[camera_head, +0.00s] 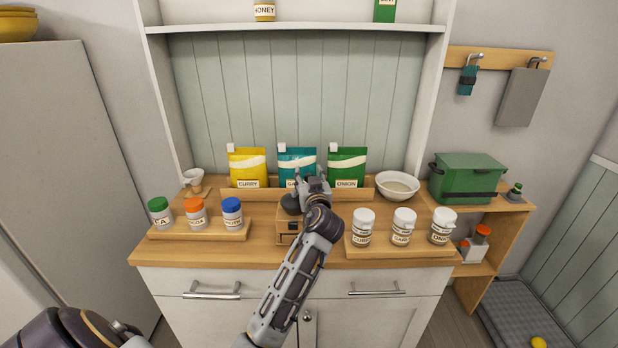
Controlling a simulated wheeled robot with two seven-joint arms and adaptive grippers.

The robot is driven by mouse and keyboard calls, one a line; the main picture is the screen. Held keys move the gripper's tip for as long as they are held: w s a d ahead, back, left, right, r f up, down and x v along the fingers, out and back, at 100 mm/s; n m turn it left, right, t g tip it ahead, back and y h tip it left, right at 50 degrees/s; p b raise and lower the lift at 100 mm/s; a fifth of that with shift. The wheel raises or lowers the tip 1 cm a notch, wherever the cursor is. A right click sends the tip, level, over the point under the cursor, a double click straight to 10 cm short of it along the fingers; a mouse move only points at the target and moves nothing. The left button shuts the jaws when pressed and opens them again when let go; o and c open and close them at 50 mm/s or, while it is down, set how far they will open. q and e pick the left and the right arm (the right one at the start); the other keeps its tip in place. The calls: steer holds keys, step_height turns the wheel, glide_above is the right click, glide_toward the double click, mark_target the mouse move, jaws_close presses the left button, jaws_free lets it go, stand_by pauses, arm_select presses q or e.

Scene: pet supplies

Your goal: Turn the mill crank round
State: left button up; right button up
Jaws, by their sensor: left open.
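The mill (288,226) is a small wooden box with a drawer front and a dark rounded top, at the middle of the wooden counter. The jaws are open. The crank cannot be made out; the gripper and wrist cover that part of the mill. I cannot tell whether the gripper touches the crank. My right gripper is not in view.
A tray (200,234) of capped jars stands left of the mill, and a tray (400,250) of white-lidded jars stands close on its right. Spice pouches (248,168) in a rack stand behind it. A white bowl (397,186) and a green box (468,178) are farther right.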

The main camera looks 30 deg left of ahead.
arm_select(q)
steer(key=v, duration=1.2)
steer(key=shift+c, duration=0.4)
